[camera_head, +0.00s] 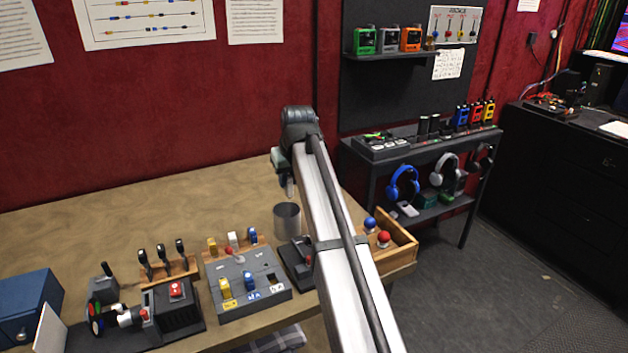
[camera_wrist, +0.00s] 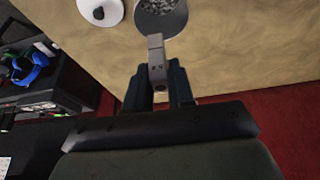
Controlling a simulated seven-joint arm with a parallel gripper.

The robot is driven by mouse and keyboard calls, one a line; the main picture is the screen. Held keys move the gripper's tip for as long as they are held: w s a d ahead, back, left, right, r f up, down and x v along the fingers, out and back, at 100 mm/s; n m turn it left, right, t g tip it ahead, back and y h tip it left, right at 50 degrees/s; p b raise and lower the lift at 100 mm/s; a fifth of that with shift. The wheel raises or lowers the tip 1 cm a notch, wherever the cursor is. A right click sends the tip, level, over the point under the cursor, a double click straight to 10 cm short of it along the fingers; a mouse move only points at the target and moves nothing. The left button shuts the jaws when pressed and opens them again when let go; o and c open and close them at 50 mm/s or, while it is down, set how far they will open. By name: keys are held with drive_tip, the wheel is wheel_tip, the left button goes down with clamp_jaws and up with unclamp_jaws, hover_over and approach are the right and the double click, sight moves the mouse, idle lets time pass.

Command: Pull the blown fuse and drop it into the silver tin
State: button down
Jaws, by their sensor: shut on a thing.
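My gripper (camera_wrist: 159,84) is shut on a grey fuse (camera_wrist: 157,62) with small dark marks on its face. In the head view my gripper (camera_head: 287,178) is raised above the table, and the pale end of the fuse (camera_head: 290,188) hangs below it. The silver tin (camera_head: 287,224) stands upright on the table, below the fuse in the head view. In the wrist view the tin (camera_wrist: 176,24) is just beyond the fuse tip, with its open mouth partly cut off by the frame. The fuse appears apart from the tin. The grey fuse panel (camera_head: 230,296) holds yellow and blue fuses.
A wooden rack (camera_head: 222,255) with yellow, white and blue fuses stands behind the panel. Levers and a red-button box (camera_head: 178,305) are to its left. A wooden tray (camera_head: 402,243) with red and blue knobs is right of my arm. Bare table lies behind the tin.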

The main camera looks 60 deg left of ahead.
wheel_tip(320, 180, down, 6)
drive_tip(key=shift+s, duration=0.45)
idle(0.6)
drive_tip(key=shift+a+f, duration=0.1)
drive_tip(key=c, duration=0.9)
unclamp_jaws()
drive_tip(key=shift+r, duration=3.5)
